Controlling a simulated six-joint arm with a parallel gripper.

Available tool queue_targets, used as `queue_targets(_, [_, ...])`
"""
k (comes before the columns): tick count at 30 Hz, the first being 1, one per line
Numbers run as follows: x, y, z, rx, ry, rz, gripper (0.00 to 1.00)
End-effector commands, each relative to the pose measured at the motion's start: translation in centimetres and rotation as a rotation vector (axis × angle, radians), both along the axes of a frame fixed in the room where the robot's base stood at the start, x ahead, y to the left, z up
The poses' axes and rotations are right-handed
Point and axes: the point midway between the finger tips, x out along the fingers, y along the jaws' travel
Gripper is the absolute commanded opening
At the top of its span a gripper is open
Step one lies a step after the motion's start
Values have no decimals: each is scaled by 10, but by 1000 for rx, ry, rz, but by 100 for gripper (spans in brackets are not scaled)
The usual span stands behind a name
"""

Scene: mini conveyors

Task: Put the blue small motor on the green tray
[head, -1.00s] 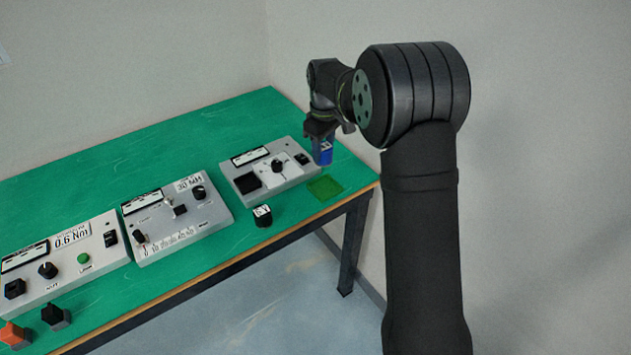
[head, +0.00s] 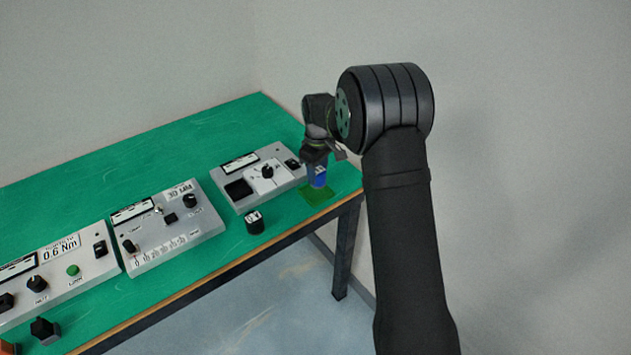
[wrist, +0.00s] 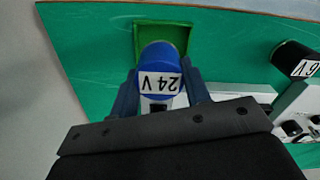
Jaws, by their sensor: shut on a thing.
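The blue small motor (wrist: 158,62) carries a white label reading 24 V. My gripper (wrist: 160,95) is shut on it, one finger on each side, in the wrist view. In the head view the blue motor (head: 319,179) hangs below my gripper (head: 316,166) at the right end of the table. The green tray (head: 315,196) lies flat there, and the motor's lower end appears over it. In the wrist view the tray (wrist: 187,38) shows its raised rim just beyond the motor. I cannot tell whether the motor touches the tray.
A black motor (head: 254,222) with a white label stands left of the tray. Three grey panels with knobs (head: 259,181) (head: 170,228) (head: 60,262) run along the green table (head: 120,160). Another black motor (head: 43,328) stands at lower left. The table's front edge is close to the tray.

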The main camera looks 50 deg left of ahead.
Motion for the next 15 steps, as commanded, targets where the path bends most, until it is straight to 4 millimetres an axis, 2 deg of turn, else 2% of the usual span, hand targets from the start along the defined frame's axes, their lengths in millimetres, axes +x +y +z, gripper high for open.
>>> queue_targets(5, [-3, 6, -8, 1, -1, -1, 9])
queue_targets(12, [-4, 5, -41, -1, 0, 0, 9])
queue_targets(15, [-3, 6, -44, 2, -2, 0, 9])
